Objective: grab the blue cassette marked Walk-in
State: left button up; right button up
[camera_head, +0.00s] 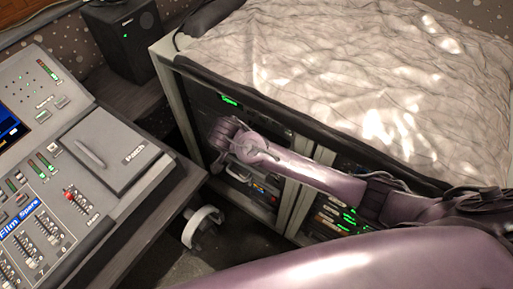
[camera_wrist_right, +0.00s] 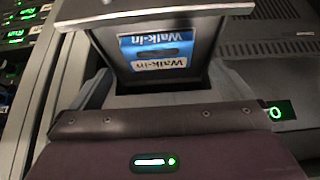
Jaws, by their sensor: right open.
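The blue cassette marked Walk-in (camera_wrist_right: 160,42) shows in the right wrist view, at the top middle. My right gripper (camera_head: 226,132) is open at the front of the equipment rack in the head view. The cassette lies just ahead of it in the wrist view; I cannot tell whether the jaws touch it. In the head view I cannot pick out this cassette. My left gripper is not in view.
The rack (camera_head: 165,88) has a crumpled pale cover (camera_head: 320,60) on top and several coloured cassettes (camera_head: 262,188) lower inside. A lighting console (camera_head: 88,190) stands at left, with a black speaker (camera_head: 127,38) behind it. A pale post separates the rack's bays.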

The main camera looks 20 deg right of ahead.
jog(key=shift+p+x, duration=0.3)
jog(key=shift+x, duration=1.7)
jog(key=shift+s, duration=0.1)
jog(key=c, duration=1)
